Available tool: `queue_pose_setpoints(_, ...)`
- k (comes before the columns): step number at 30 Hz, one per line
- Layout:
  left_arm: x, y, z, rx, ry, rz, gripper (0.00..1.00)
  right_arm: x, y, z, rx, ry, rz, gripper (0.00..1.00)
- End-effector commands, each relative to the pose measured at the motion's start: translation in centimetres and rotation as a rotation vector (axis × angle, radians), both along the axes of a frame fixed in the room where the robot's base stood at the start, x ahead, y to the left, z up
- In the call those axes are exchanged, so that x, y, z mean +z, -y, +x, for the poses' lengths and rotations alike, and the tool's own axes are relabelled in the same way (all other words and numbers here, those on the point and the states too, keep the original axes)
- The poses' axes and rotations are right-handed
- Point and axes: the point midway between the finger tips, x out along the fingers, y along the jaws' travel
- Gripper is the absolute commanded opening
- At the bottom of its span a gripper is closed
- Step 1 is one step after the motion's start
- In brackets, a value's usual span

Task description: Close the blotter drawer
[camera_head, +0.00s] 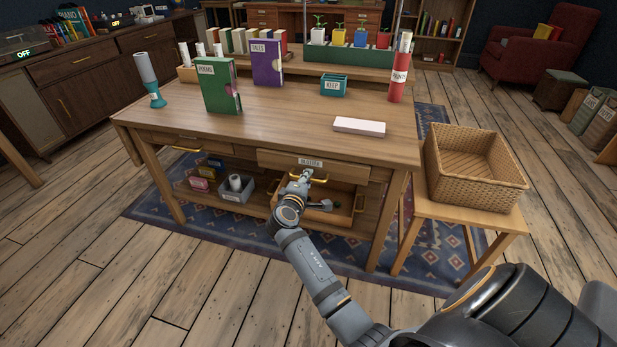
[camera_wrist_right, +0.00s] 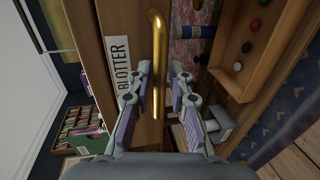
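The blotter drawer (camera_head: 342,169) is in the front of the wooden desk, right of its middle, with a white label and a gold handle. Its front seems to stand out from the desk; how far is hard to tell. In the right wrist view the BLOTTER label (camera_wrist_right: 118,65) and the gold handle (camera_wrist_right: 157,30) are close. My right gripper (camera_head: 304,175) is at the handle; in its wrist view the fingers (camera_wrist_right: 160,68) are apart, with the handle bar between them. Contact is not clear. My left gripper is not in view.
Below the blotter drawer is an open wooden compartment (camera_head: 342,224); small round items show in it in the wrist view. A wicker basket (camera_head: 478,204) stands on a side table at right. The desktop holds a white box (camera_head: 359,127) and upright books. Floor in front is clear.

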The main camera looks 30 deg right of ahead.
Motion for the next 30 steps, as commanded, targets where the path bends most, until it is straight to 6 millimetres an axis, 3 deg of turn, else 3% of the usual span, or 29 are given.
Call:
queue_pose_setpoints(4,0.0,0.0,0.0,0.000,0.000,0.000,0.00,0.0,0.0,0.0,0.000,0.000,0.000,0.20)
queue_pose_setpoints(9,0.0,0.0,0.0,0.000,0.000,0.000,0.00,0.0,0.0,0.0,0.000,0.000,0.000,0.00)
queue_pose_setpoints(21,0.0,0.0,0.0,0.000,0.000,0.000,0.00,0.0,0.1,0.1,0.000,0.000,0.000,0.00)
queue_pose_setpoints(30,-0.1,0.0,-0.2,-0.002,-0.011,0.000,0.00,0.1,3.1,2.7,0.001,0.001,-0.002,0.00)
